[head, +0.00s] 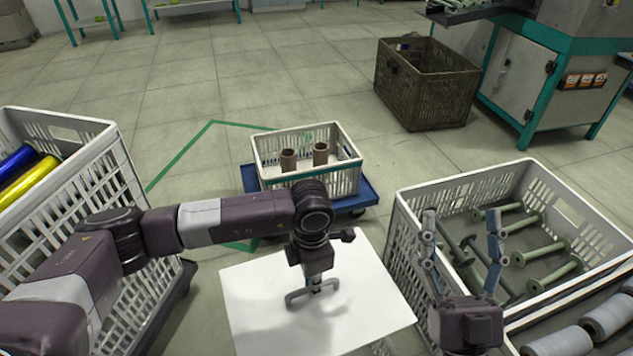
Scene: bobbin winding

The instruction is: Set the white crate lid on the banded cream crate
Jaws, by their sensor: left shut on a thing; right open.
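The white crate lid (255,315) is a flat white panel with a grey bar handle on top, in the lower middle of the head view. My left gripper (317,284) points down and is shut on that handle. The banded cream crate (310,181) stands beyond the lid, with a teal band around its rim. It is open on top, and two brown tubes stand in it. The lid is nearer to me than this crate and apart from it. My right gripper (461,222) is open and empty, over the crate of green bobbins at right.
The cream crate rests on a blue dolly (367,196) inside a green floor outline. A white crate (575,180) holds green bobbins (523,223) at right. Another white crate (75,118) with coloured rolls stands at left. A brown crate (425,95) stands behind. Floor between is clear.

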